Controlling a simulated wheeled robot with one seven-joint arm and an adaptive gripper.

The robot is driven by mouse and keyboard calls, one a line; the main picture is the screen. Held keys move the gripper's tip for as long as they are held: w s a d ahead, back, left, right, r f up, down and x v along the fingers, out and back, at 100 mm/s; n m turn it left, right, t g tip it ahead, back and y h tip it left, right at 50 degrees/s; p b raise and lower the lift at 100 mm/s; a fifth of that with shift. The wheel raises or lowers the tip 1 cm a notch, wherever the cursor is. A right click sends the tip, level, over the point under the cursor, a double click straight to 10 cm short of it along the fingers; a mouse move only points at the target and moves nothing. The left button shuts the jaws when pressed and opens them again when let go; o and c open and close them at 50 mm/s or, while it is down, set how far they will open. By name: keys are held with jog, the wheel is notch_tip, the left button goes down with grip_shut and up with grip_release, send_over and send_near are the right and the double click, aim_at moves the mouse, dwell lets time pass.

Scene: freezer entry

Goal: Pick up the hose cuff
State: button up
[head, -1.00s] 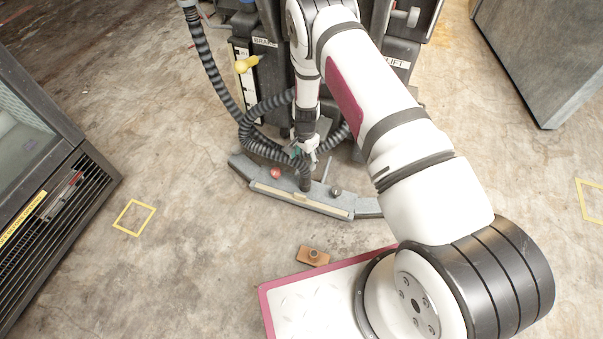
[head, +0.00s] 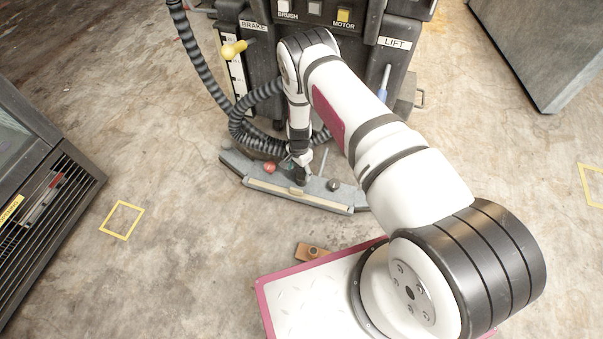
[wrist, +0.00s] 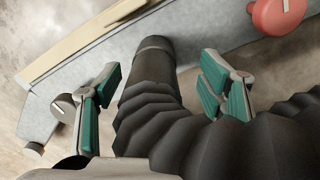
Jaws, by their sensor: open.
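The hose cuff (wrist: 155,62) is a smooth dark cylinder at the end of a ribbed black hose (wrist: 215,140). In the head view the cuff (head: 299,178) stands on the grey squeegee bar of the floor machine, mostly covered by my wrist. My gripper (wrist: 160,84) is open, with one green-padded finger on each side of the hose end in the wrist view. Clear gaps show beside the cuff, and I cannot tell whether the fingers are level with it. In the head view my gripper (head: 300,158) is just above the bar.
The bar (head: 235,163) carries a red knob (head: 269,168) and a dark knob (head: 333,185) on either side of the cuff. The machine (head: 262,85) rises behind, with a yellow-handled brake lever (head: 233,50). An orange-brown block (head: 310,252) lies on the open floor in front.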

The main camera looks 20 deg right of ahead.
aim_at(301, 177)
jog(key=f+b, duration=0.2)
jog(key=f, duration=0.3)
jog(key=shift+s+d+b, duration=0.25)
jog(key=shift+b, duration=0.15)
jog(key=shift+r, duration=0.1)
jog(key=c, duration=1.3)
